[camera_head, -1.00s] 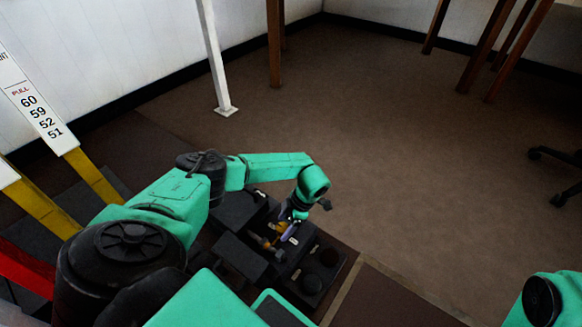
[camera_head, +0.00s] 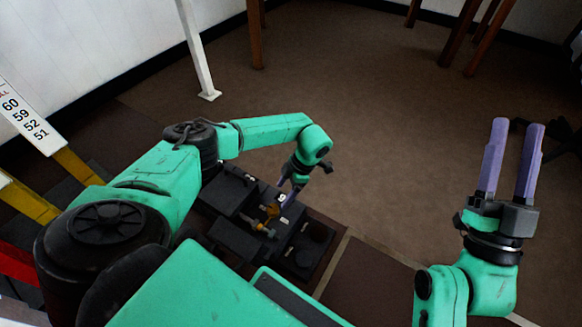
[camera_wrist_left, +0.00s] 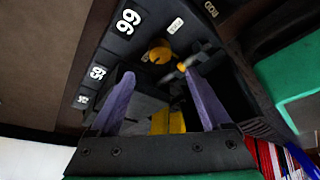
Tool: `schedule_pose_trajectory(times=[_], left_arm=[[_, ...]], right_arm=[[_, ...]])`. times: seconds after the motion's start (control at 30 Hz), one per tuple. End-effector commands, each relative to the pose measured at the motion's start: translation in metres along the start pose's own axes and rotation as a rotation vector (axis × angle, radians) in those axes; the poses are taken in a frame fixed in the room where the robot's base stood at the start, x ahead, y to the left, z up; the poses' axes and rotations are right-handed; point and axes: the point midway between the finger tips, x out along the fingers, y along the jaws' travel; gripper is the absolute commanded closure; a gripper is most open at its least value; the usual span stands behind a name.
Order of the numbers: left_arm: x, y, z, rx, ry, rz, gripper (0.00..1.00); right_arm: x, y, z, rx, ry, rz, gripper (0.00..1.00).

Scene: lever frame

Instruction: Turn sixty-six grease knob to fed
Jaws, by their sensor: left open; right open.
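In the head view a yellow piece (camera_head: 272,211) shows on the same box, close to the left fingers. My left gripper (camera_wrist_left: 159,73) is open, its purple fingers pointing at the box, with the knob just beyond and between the tips. I cannot tell whether they touch anything. My right gripper (camera_head: 515,125) is open and empty, raised over the floor at right.
A second yellow part (camera_wrist_left: 168,121) and a small grey-and-yellow piece (camera_wrist_left: 183,66) are near the left fingers. Levers with numbered plates (camera_head: 22,112) stand at left. A white post (camera_head: 198,55) and wooden legs stand behind. The brown floor (camera_head: 385,130) is clear.

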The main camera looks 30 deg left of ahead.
Motion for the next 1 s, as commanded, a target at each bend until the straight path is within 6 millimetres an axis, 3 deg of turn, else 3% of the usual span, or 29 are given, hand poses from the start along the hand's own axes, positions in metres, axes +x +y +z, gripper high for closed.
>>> schedule_pose_trajectory(times=[0.2,0.5,0.7,1.0], left_arm=[[-0.019,0.000,-0.001,0.000,-0.001,0.000,0.19],[-0.043,0.000,0.000,0.000,-0.001,0.000,0.19],[-0.053,0.000,0.000,0.000,-0.001,0.000,0.19],[-0.054,0.000,0.000,0.000,0.000,0.000,0.19]], right_arm=[[-0.035,0.000,0.057,0.049,-0.205,0.031,0.50],[-0.100,-0.007,0.123,0.119,-0.471,0.070,0.50],[-0.134,-0.012,0.147,0.150,-0.587,0.086,0.50],[-0.142,-0.014,0.152,0.158,-0.610,0.089,0.50]])
